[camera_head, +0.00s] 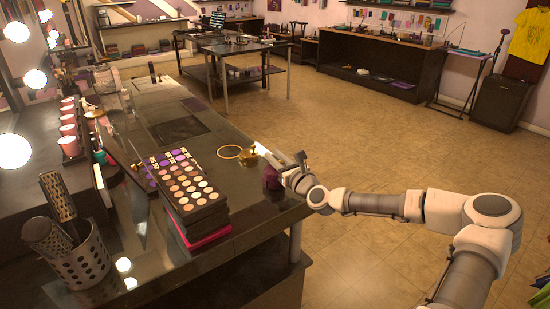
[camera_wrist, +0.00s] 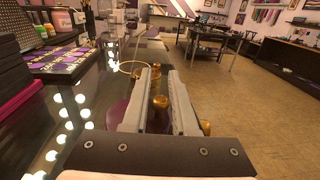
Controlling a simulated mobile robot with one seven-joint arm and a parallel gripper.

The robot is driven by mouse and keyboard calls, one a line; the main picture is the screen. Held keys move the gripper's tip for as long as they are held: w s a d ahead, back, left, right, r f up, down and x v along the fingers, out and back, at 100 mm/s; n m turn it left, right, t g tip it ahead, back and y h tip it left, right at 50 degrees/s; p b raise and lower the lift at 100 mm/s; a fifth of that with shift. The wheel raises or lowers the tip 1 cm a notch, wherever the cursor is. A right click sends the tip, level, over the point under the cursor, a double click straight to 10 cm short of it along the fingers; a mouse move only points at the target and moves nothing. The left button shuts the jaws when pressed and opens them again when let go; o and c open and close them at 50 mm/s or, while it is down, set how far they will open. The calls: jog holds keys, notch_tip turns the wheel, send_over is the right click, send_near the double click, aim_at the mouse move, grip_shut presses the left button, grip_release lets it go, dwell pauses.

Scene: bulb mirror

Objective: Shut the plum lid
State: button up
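A plum-coloured round case (camera_head: 270,178) stands near the right edge of the dark counter, just left of and partly behind my gripper (camera_head: 274,158). In the wrist view, part of a plum surface (camera_wrist: 115,114) shows beneath the left finger. My gripper (camera_wrist: 161,71) is open there, its two pale fingers apart above the plum case. A gold knob (camera_wrist: 160,103) shows in the gap between the fingers, with no clear contact. More gold parts show outside the fingers. The fingers hide much of the case, so I cannot tell how far its lid stands open.
A gold pot (camera_head: 250,155) and a gold ring (camera_head: 230,152) lie just beyond the case. Stacked makeup palettes (camera_head: 192,190) stand to the left, with a brush holder (camera_head: 78,262) nearer. Open floor lies right of the counter.

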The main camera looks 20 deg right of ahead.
jog(key=shift+o, duration=1.3)
jog(key=v, duration=1.7)
jog(key=shift+s, duration=0.2)
